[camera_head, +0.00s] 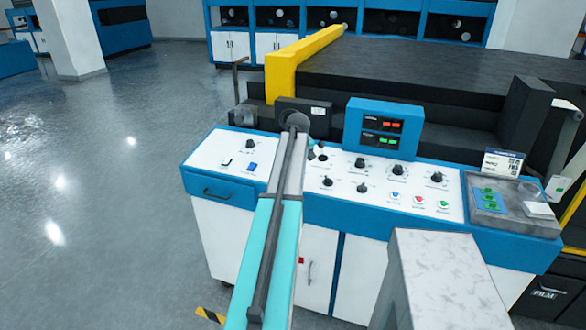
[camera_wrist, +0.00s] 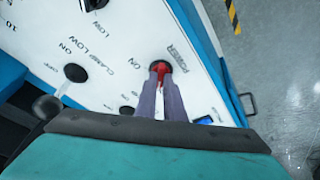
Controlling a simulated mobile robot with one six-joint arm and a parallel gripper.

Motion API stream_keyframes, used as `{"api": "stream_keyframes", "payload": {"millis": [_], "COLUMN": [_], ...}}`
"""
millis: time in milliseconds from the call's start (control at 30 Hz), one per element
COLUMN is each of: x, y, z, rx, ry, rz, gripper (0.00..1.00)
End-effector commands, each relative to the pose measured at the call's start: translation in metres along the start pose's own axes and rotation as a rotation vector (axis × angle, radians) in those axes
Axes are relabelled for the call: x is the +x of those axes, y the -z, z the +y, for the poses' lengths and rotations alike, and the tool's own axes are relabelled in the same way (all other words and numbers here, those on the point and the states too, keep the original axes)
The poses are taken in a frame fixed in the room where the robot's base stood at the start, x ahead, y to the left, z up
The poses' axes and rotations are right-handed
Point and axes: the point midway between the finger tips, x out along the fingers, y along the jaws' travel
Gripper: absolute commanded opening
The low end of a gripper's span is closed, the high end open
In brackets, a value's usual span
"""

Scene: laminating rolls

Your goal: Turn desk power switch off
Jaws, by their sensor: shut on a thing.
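The power switch (camera_wrist: 159,65) has a dark round base and a red part, with the word POWER beside it on the white panel in the wrist view. My gripper (camera_wrist: 161,78) reaches onto it from below, its two grey-purple fingers closed on the red part. The fingers cover much of the switch, so its exact turn is hard to read. In the head view I cannot make out the switch or the fingertips. My arm extends over the left part of the white control panel (camera_head: 215,150) there.
The head view shows more knobs, a blue display box (camera_head: 385,112) and a yellow rail (camera_head: 283,70). Open floor (camera_head: 110,200) is at the left.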

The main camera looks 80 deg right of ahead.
Motion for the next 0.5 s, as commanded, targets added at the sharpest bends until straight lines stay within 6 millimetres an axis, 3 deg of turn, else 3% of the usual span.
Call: {"api": "stream_keyframes", "payload": {"millis": [33, 233, 267, 367, 500], "x": [0.0028, 0.0028, 0.0028, 0.0029, 0.0022], "y": [-0.0077, -0.0079, -0.0079, -0.0076, -0.0056], "z": [0.0013, 0.0015, 0.0015, 0.0012, 0.0006], "rx": [-0.002, -0.001, -0.001, 0.000, 0.000], "ry": [0.000, 0.000, 0.000, 0.001, 0.001], "rz": [-0.018, -0.018, -0.018, -0.017, -0.013], "gripper": [0.00, 0.00, 0.10, 0.27, 0.27]}}
